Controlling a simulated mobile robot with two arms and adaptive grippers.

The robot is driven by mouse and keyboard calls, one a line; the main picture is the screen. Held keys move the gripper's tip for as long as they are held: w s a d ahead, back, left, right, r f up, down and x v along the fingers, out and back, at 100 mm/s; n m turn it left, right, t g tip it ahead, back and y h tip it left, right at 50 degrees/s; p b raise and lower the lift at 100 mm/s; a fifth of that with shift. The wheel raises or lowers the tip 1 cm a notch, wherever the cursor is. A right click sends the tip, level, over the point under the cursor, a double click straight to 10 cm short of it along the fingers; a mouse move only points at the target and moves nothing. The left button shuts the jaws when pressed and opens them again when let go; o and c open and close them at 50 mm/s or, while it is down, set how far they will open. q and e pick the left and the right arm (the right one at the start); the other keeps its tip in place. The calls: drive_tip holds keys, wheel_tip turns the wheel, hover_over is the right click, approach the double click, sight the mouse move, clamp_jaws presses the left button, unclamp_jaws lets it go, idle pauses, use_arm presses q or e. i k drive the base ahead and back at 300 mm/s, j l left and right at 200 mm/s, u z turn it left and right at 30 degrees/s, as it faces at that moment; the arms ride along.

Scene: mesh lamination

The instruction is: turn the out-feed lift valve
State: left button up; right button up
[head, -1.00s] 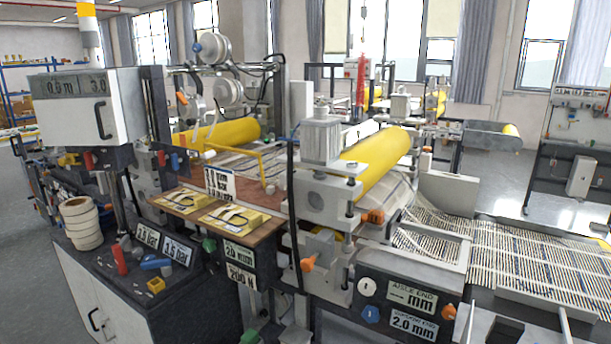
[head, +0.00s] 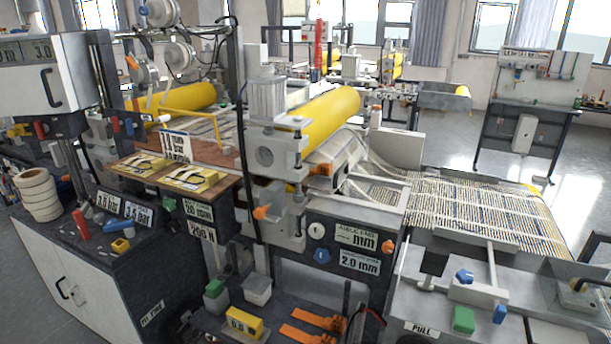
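No label in view reads as the lift valve, so I cannot tell which handle it is. Small handles show on the laminator's near side in the head view. An orange lever (head: 262,212) sits below the roller's end block. A white round knob (head: 317,231) and a blue knob (head: 321,256) sit on the dark panel beside the "mm" plates (head: 357,237). An orange knob (head: 388,247) is at that panel's right end. Further right, a blue knob (head: 464,276) and a green block (head: 463,319) sit on a grey unit. Neither gripper is in view.
A yellow roller (head: 325,116) tops the machine, and striped mesh (head: 470,212) runs out to the right. A dark shelf at the front holds a yellow block (head: 244,322) and orange pieces (head: 318,322). A cabinet (head: 75,285) stands at left. Open floor lies at back right.

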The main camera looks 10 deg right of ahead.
sight(128, 227)
drive_tip(key=k+l, duration=0.4)
drive_tip(key=k, duration=0.15)
drive_tip(key=i+u, duration=0.15)
drive_tip(key=u, duration=0.8)
drive_tip(key=i+j+z, duration=0.1)
drive_tip(key=i+j, duration=0.65)
